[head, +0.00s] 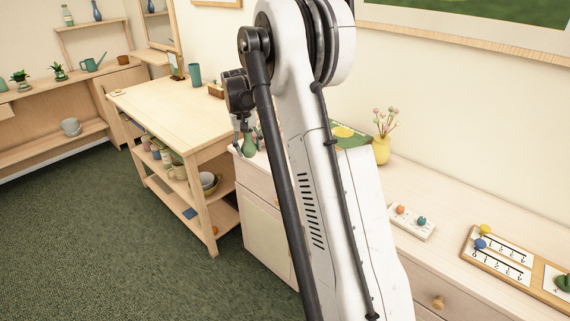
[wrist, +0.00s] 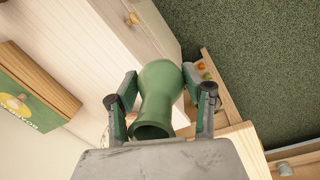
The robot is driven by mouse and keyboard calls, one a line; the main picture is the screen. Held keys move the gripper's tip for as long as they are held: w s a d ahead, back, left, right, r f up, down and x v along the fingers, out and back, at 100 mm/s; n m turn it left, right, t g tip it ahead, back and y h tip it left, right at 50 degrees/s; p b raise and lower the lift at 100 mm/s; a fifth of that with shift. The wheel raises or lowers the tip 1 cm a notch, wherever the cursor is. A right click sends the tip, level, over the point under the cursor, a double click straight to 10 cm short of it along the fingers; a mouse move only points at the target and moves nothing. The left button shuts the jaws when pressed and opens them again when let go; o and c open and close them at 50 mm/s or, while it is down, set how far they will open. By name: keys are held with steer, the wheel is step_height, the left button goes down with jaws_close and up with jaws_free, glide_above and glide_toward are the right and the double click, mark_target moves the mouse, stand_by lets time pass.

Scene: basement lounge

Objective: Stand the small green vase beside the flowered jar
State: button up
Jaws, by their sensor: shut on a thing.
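The small green vase (wrist: 159,88) is between the two fingers of my gripper (wrist: 160,80) in the wrist view, which are shut on its sides. Its open mouth faces the camera. In the head view the green vase (head: 249,146) shows below my gripper (head: 243,130) at the left end of the pale cabinet, partly hidden by my arm. I cannot tell whether its base touches the top. The flowered jar (head: 381,150) is yellow with pink and white flowers. It stands on the cabinet against the wall, right of my arm and well apart from the vase.
A green box (head: 352,136) with a yellow picture is left of the jar; a green box also shows in the wrist view (wrist: 35,85). A wooden shelf table (head: 170,100) stands at left.

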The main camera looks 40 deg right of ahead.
steer(key=shift+m, duration=0.4)
steer(key=d+f, duration=0.2)
steer(key=d, duration=0.4)
steer(key=d+f, duration=0.2)
steer(key=d, duration=0.4)
steer(key=d+f, duration=0.2)
steer(key=d, duration=0.4)
steer(key=shift+w, duration=0.3)
steer(key=shift+f, duration=2.1)
steer(key=shift+f, duration=0.25)
steer(key=o, duration=1.2)
steer(key=shift+r, duration=0.1)
